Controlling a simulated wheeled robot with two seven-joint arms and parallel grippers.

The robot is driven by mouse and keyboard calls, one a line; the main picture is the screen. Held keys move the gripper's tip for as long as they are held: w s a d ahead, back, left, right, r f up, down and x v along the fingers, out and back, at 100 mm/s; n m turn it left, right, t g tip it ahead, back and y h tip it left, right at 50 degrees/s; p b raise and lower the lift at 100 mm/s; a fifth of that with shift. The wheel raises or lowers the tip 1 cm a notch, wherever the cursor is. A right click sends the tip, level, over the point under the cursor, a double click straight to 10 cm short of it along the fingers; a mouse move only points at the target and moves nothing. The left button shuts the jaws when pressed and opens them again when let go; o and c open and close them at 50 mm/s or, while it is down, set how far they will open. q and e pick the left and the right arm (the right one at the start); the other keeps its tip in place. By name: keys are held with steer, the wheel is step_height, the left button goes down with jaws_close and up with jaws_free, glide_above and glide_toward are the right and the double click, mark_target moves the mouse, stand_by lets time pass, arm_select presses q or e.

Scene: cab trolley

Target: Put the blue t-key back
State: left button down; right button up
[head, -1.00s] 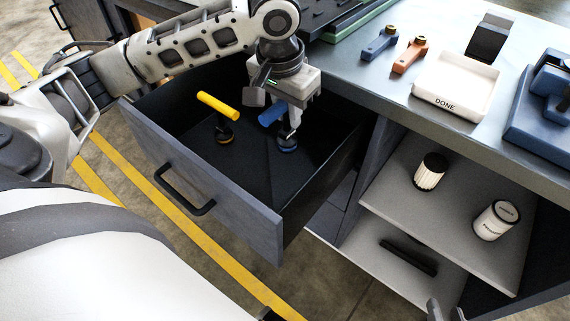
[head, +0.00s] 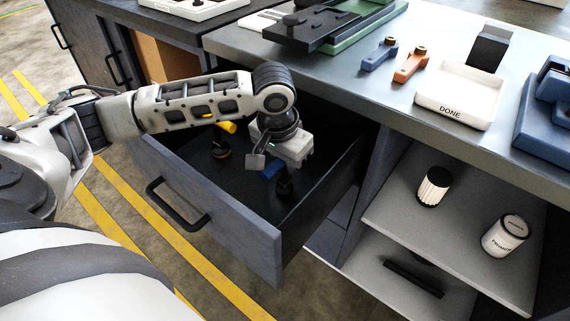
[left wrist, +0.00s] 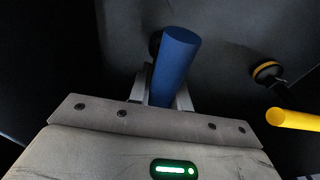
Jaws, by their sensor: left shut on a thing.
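The blue t-key (head: 272,168) is inside the open drawer (head: 215,215), partly hidden under my left gripper (head: 282,172). In the left wrist view my left gripper (left wrist: 166,92) is shut on its blue crossbar (left wrist: 176,62). The key's dark lower end (head: 284,190) points down; I cannot tell whether it touches the drawer floor. A yellow t-key (head: 228,127) with a round black base (head: 220,150) stands to the left in the same drawer, partly behind my arm. It also shows at the right of the left wrist view (left wrist: 295,119). My right gripper is not in view.
The worktop (head: 340,78) behind the drawer carries a blue and an orange handled part (head: 411,64), a white DONE tray (head: 458,95) and a blue fixture (head: 548,115). Open shelves at the right hold two white canisters (head: 505,235) and a black bar (head: 413,278).

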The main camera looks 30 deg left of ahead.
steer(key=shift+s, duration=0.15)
arm_select(q)
steer(key=c, duration=1.5)
jaws_free()
steer(key=shift+f, duration=0.1)
steer(key=shift+o, duration=1)
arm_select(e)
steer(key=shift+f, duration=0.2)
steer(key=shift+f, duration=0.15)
arm_select(q)
steer(key=r+p, duration=0.1)
steer(key=r, duration=0.2)
steer(key=s+r+p, duration=0.1)
steer(key=r, duration=0.3)
steer(key=r+p, duration=0.1)
steer(key=r, duration=0.3)
steer(key=shift+s+r, duration=0.15)
steer(key=shift+s, duration=0.15)
steer(key=shift+s+r, duration=0.1)
steer(key=shift+r, duration=0.35)
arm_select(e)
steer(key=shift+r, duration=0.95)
